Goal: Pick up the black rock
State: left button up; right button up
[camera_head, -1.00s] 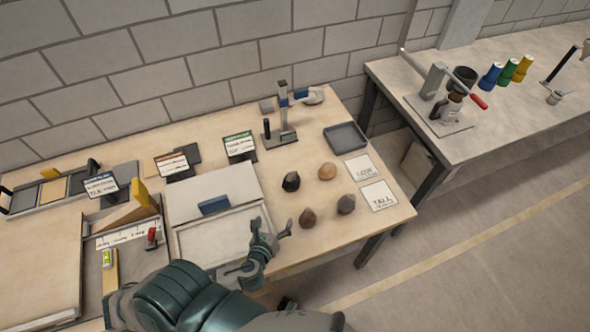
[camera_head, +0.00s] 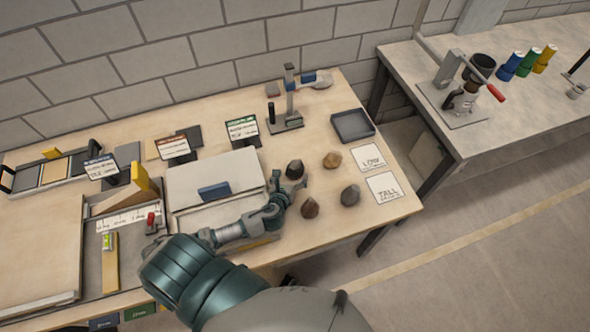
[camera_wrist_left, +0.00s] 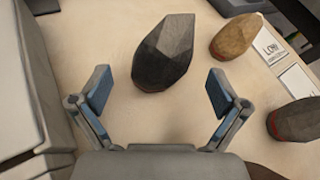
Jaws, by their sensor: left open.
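The black rock (camera_head: 294,168) sits on the wooden table, right of the grey-white box with a blue handle. In the left wrist view the black rock (camera_wrist_left: 165,52) is a dark faceted lump just beyond the fingertips, roughly centred between them. My left gripper (camera_head: 290,183) is open and empty on the near side of the black rock. Its two blue-padded fingers (camera_wrist_left: 161,90) are spread wide in the wrist view, with bare table between them. The rock appears not to touch either finger. My right gripper is not in view.
A tan rock (camera_head: 332,160), a reddish-brown rock (camera_head: 310,208) and a dark grey-brown rock (camera_head: 350,195) stand close by. The box (camera_head: 213,180) is directly left. A grey tray (camera_head: 353,125) and two label cards (camera_head: 383,188) lie to the right.

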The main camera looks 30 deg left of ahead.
aim_at(295, 169)
pick_arm(q)
jog(key=x, duration=0.4)
jog(key=shift+a+f, duration=0.1)
jog(key=shift+f, duration=0.05)
jog(key=shift+w+f, duration=0.1)
jog(key=shift+w, duration=0.15)
jog(key=shift+d, duration=0.25)
jog(key=shift+c, duration=1)
jog(key=shift+s, duration=0.1)
jog(key=c, duration=0.8)
jog(key=shift+a, duration=0.15)
jog(key=c, duration=0.8)
jog(key=shift+c, duration=0.2)
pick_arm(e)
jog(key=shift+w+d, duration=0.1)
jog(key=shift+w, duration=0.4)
